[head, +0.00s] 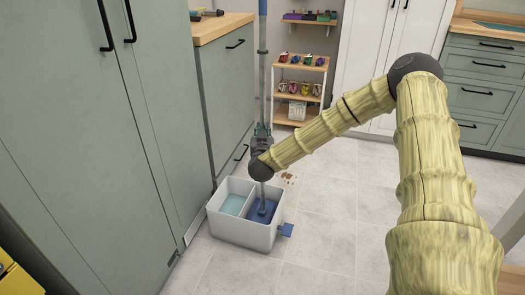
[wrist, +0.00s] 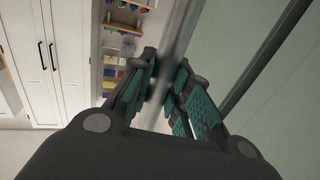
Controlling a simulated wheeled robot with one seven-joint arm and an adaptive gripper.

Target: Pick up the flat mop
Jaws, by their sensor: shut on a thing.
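The flat mop (head: 263,60) stands upright, its long grey handle with a blue top running down into a white two-part bucket (head: 240,234). Its blue head (head: 261,211) sits in the bucket's right compartment, which looks darker blue inside. My gripper (head: 262,136) is at the handle above the bucket, shut on it. In the wrist view, the teal-padded fingers (wrist: 165,88) close around the grey handle (wrist: 178,50), which looks blurred. The bucket's left compartment holds light blue water. A small blue tab sticks out at the bucket's right side.
Green cabinets (head: 85,140) stand close on the left, beside the bucket. A wooden shelf cart (head: 300,88) with jars is behind. Brown spots (head: 288,177) lie on the tiles just behind the bucket. The tiled floor (head: 330,225) to the right is clear.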

